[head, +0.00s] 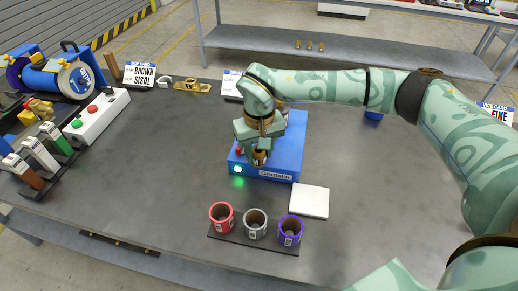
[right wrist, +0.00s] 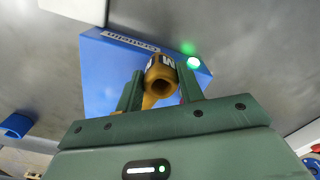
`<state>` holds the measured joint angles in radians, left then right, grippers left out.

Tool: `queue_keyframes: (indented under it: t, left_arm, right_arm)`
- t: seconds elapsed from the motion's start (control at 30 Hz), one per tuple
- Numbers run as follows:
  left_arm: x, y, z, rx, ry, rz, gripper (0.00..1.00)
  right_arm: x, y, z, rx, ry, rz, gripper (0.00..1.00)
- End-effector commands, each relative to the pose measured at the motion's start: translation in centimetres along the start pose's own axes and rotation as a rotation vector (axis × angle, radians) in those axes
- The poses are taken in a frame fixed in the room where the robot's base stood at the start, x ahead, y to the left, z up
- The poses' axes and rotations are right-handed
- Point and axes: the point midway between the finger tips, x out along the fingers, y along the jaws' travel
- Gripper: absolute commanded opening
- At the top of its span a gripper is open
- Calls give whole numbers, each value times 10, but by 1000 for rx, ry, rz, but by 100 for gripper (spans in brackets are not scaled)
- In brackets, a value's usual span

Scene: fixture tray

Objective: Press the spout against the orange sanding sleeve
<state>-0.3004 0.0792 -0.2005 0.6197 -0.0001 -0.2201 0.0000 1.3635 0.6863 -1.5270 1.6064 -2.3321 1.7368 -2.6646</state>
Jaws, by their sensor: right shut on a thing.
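My right gripper (head: 256,151) is over the front of the blue box-shaped machine (head: 285,150). In the right wrist view, my right gripper (right wrist: 160,88) is shut on an ochre-brown hollow piece, which I take for the spout (right wrist: 161,74). It has a round opening and dark-and-white marking beside it. The spout (head: 259,158) shows only in part in the head view. I cannot make out a separate orange sanding sleeve; the gripper and arm cover much of the machine's top. Whether the spout touches anything cannot be told. My left gripper is not in view.
A green lamp (head: 238,169) glows on the machine's front corner. Red, grey and purple cups (head: 290,231) stand on a dark strip in front, beside a white square pad (head: 309,201). A white button box (head: 96,115) and a blue wheel machine (head: 62,78) are left. The table's left middle is clear.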

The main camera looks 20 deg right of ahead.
Motion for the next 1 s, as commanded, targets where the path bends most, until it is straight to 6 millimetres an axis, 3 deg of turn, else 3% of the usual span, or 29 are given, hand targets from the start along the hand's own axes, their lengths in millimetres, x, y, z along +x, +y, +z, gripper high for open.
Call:
queue_keyframes:
  t: [1.0]
  left_arm:
    - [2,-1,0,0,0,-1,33]
  right_arm:
    - [0,6,-8,0,2,-1,1]
